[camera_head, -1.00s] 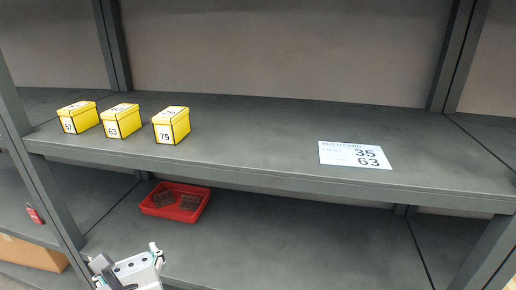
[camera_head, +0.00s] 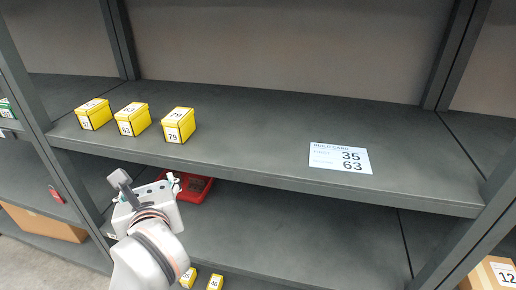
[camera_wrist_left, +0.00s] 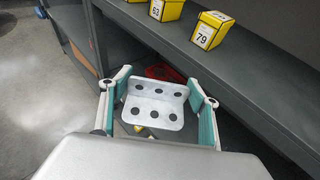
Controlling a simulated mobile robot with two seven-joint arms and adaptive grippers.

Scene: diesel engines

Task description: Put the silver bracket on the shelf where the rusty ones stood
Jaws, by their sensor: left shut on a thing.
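The silver bracket (camera_wrist_left: 154,104), a bent plate with dark round holes, is between the teal-padded fingers of my left gripper (camera_wrist_left: 160,92) in the left wrist view. My left gripper (camera_head: 148,186) is shut on it, in front of the lower shelf (camera_head: 270,225) and below the upper shelf's front edge. A red tray (camera_head: 206,190) sits on the lower shelf behind the gripper, partly hidden by it. Brown, rusty-looking pieces (camera_head: 196,182) lie in the tray. My right gripper is out of view.
The upper shelf (camera_head: 250,125) holds three yellow boxes (camera_head: 179,125) at the left and a white card (camera_head: 340,158) reading 35 and 63. Its middle is clear. More yellow boxes (camera_head: 215,283) show low down. A cardboard box (camera_head: 490,273) stands at the lower right.

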